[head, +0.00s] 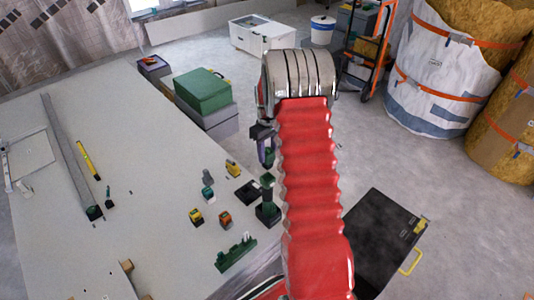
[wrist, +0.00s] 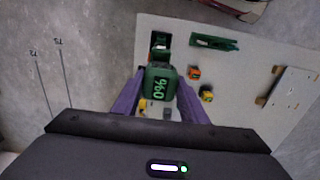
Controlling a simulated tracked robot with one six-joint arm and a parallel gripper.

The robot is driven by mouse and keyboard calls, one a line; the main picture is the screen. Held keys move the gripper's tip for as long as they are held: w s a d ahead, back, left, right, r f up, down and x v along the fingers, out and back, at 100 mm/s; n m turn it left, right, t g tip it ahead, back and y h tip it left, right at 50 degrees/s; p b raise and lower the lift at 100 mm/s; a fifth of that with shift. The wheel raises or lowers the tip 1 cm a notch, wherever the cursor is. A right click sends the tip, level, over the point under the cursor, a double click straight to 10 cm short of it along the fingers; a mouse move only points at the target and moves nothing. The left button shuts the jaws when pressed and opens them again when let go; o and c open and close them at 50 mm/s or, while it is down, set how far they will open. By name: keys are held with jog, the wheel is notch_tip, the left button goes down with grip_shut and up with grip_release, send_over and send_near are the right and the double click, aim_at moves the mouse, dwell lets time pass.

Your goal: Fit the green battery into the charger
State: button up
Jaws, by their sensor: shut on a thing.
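My gripper (head: 266,152) hangs from the arm over the right part of the table. In the wrist view its purple fingers (wrist: 159,100) are shut on the sides of the green battery (wrist: 159,85), which has pale figures on its face. In the head view the battery (head: 267,181) hangs below the gripper. The dark green and black charger (head: 267,213) stands just below it near the table's right edge. In the wrist view the charger (wrist: 160,42) shows just beyond the battery, partly hidden by it. I cannot tell whether battery and charger touch.
A green rack (head: 236,253), an orange-topped block (head: 225,219) and a yellow-topped block (head: 195,216) stand left of the charger. A black flat pad (head: 249,190) lies close by. A black case (head: 384,245) lies right of the table. The table's middle is clear.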

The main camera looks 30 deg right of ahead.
jog(key=s+a+f, duration=0.1)
jog(key=s+a, duration=0.1)
jog(key=a, duration=1.2)
jog(key=s+a+f+m, duration=0.1)
jog(key=s+a+f, duration=0.1)
jog(key=a, duration=1.2)
jog(key=shift+s+f+m, duration=0.15)
jog(key=shift+s+m, duration=0.15)
jog(key=shift+s, duration=0.1)
jog(key=shift+a, duration=0.1)
